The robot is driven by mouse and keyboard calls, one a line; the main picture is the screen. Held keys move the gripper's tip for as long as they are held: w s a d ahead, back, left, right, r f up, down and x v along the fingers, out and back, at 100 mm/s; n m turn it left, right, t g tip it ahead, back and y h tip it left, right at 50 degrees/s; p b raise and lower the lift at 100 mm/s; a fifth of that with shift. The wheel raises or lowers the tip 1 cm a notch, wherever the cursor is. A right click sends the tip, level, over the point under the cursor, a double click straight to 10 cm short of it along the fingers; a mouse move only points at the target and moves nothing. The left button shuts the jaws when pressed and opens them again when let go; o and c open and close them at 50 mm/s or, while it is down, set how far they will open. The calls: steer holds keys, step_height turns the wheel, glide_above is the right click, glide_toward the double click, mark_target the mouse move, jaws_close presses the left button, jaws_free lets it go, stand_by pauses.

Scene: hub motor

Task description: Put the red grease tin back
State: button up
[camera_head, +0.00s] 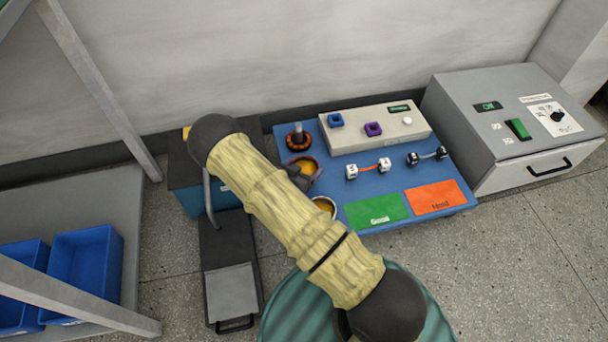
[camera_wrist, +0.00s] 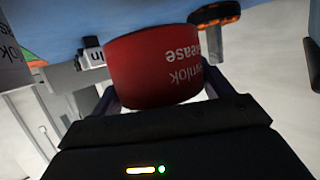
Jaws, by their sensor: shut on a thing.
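The red grease tin (camera_wrist: 153,68), with upside-down white lettering, fills the middle of the wrist view. My gripper (camera_wrist: 163,92) is shut on it, with a finger on each side. In the head view the open top of the tin (camera_head: 305,168) shows yellow-orange grease, partly hidden by my gripper (camera_head: 300,177). It is over the left part of the blue table (camera_head: 283,143); I cannot tell whether it touches the surface. A second, pale grey tin (camera_head: 326,205) with similar grease stands at the table's front edge, partly behind my arm. It also shows in the wrist view (camera_wrist: 12,65).
A dark post with an orange ring (camera_head: 298,138) stands just behind the red tin. A grey fixture box (camera_head: 375,128) lines the back. Green (camera_head: 375,211) and orange (camera_head: 435,197) mats lie front right. Small linked cubes (camera_head: 368,169) lie between. A grey cabinet (camera_head: 510,125) stands right.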

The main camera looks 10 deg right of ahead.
mark_target(308, 171)
steer(key=shift+f+b, duration=1.15)
steer(key=shift+f, duration=0.75)
steer(key=o, duration=1.1)
steer(key=shift+f, duration=0.1)
steer(key=shift+a+r, duration=0.1)
steer(key=shift+r, duration=0.15)
steer(key=p+v, duration=0.6)
steer(key=v, duration=0.6)
steer(key=shift+f, duration=0.15)
